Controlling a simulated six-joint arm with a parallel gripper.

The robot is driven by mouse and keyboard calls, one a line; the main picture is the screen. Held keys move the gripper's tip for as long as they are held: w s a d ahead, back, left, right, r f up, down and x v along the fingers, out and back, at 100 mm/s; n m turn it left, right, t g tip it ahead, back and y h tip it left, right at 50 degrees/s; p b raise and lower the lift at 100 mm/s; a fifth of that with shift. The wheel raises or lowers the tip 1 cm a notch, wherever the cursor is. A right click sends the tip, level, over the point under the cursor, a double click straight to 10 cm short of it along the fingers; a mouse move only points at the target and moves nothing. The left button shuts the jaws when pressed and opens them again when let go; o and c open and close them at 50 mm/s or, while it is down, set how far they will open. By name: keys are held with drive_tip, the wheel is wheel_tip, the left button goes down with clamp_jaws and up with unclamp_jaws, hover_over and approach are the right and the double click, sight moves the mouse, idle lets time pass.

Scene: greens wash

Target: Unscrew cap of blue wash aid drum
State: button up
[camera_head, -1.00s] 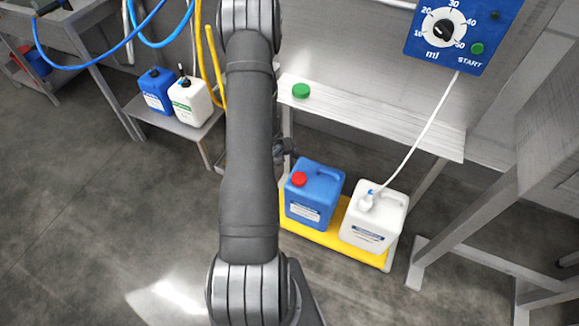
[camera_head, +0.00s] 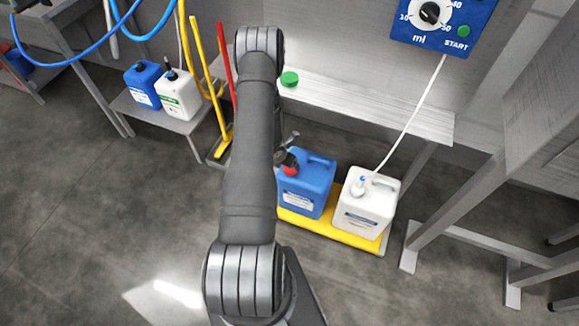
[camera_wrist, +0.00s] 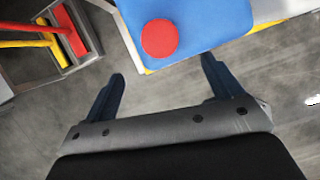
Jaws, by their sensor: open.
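The blue drum (camera_head: 310,186) stands on the yellow tray at the left of the white drum. Its red cap (camera_head: 290,168) is on top, partly hidden by my gripper (camera_head: 287,156) in the head view. In the wrist view the blue drum (camera_wrist: 200,22) shows at the top, with the round red cap (camera_wrist: 160,38) on it. My gripper (camera_wrist: 162,82) is open and empty. Its two fingers are spread wide below the cap in that picture, apart from it.
A white drum (camera_head: 364,206) with a hose stands beside the blue drum on the yellow tray (camera_head: 333,233). A green cap (camera_head: 289,79) lies on the metal shelf (camera_head: 370,102) behind. Yellow and red tool handles (camera_head: 228,88) stand at the left, near a bench with two more drums.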

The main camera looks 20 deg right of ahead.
drive_tip(key=x, duration=1)
drive_tip(key=shift+w+d+f, duration=0.1)
drive_tip(key=shift+f, duration=0.05)
drive_tip(key=c, duration=1.1)
drive_tip(key=o, duration=1)
drive_tip(key=shift+o, duration=0.2)
